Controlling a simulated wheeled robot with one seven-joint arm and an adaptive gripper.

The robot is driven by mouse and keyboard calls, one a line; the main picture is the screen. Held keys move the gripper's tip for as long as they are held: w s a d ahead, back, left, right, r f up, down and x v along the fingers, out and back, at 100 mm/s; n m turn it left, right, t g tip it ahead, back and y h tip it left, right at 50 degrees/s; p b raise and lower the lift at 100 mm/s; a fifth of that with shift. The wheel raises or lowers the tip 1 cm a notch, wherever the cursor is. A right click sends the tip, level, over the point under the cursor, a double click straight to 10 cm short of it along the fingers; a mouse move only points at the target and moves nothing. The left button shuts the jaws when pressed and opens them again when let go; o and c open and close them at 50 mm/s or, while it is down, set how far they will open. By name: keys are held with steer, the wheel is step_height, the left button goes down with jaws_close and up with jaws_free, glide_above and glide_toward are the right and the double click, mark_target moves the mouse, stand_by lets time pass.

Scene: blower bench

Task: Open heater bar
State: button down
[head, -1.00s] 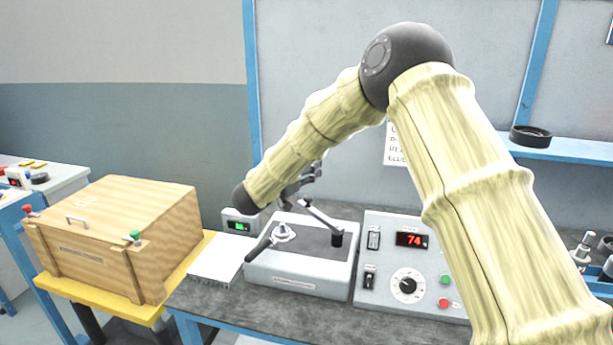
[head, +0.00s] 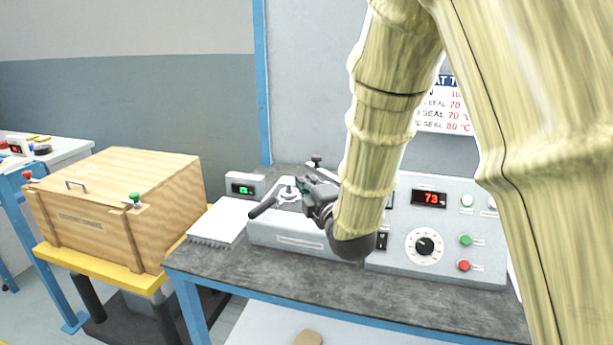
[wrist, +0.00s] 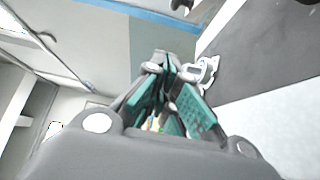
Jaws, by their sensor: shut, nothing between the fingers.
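The heater unit (head: 285,238) is a low light-grey box on the bench, left of the control panel. A black-handled lever (head: 263,207) with a pale round hub (head: 288,191) sits on its left side. A small dark knob on a metal stem (head: 316,160) shows behind my gripper. I cannot tell for sure whether it is the heater bar's end. My gripper (head: 301,187) is shut and empty, just right of the hub. My forearm hides the unit's right part. In the wrist view the closed fingertips (wrist: 166,66) are beside the pale hub (wrist: 206,72); contact is unclear.
The control panel (head: 402,247) reads 73 and stands close to my forearm. A white pad (head: 220,221) and a small green-lit meter (head: 243,187) are left of the unit. A wooden crate (head: 115,205) stands further left. The bench's front strip (head: 300,272) is clear.

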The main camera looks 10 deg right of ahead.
mark_target(306, 165)
steer(key=shift+s+f+n, duration=0.2)
steer(key=shift+s+n, duration=0.05)
steer(key=shift+n, duration=0.05)
steer(key=x, duration=0.9)
steer(key=shift+w, duration=0.2)
steer(key=shift+w+d+p, duration=0.35)
steer(key=shift+w+d, duration=0.45)
steer(key=shift+d, duration=0.15)
steer(key=shift+w+d, duration=0.4)
steer(key=shift+d, duration=0.3)
